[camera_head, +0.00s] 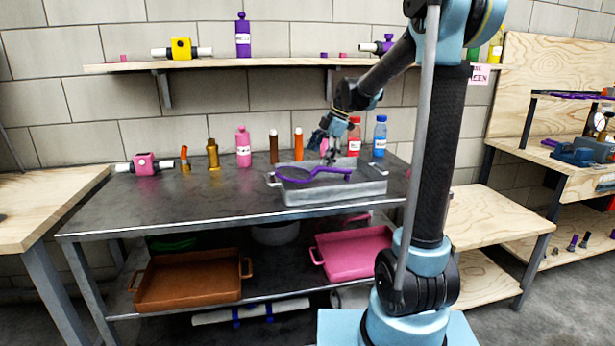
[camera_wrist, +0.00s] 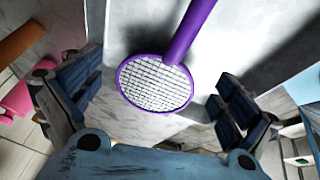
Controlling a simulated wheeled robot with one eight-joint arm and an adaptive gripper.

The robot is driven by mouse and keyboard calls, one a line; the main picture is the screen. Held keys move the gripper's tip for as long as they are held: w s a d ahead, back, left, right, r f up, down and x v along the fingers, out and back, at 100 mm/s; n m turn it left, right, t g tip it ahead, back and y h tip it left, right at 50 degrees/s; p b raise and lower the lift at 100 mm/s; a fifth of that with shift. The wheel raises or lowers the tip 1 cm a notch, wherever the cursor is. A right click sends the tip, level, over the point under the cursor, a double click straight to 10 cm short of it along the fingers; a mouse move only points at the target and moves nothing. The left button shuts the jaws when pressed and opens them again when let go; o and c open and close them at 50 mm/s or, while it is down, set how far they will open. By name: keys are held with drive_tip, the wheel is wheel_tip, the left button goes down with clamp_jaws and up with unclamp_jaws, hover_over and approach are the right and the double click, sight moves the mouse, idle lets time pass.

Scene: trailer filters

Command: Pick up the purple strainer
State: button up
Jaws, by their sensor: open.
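The purple strainer (camera_head: 312,174) lies across the grey tray (camera_head: 335,193) on the dark metal table. In the wrist view, its round mesh head (camera_wrist: 155,83) with a purple rim lies in the gap between my fingers, and its handle (camera_wrist: 192,30) runs up and to the right. My gripper (camera_head: 330,150) is above the back of the tray, fingers pointing down. In the wrist view my gripper (camera_wrist: 155,97) is open, with its fingers spread on both sides of the strainer head. I cannot tell how far the fingertips are above the strainer.
Bottles stand behind the tray, including a pink one (camera_head: 243,146), a red one (camera_head: 354,137) and a blue one (camera_head: 380,136). A pink valve part (camera_head: 146,164) is at the left. Brown (camera_head: 188,283) and pink trays (camera_head: 352,252) sit on the lower shelf. The table's front left is clear.

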sight(315, 169)
drive_tip(key=shift+d+f+x, duration=0.1)
drive_tip(key=shift+d+x, duration=0.15)
drive_tip(key=shift+x, duration=0.9)
drive_tip(key=shift+d+f+x, duration=0.1)
drive_tip(key=shift+d+x, duration=0.1)
drive_tip(key=shift+x, duration=1)
drive_tip(key=shift+a+f, duration=0.25)
drive_tip(key=shift+f, duration=0.4)
clamp_jaws()
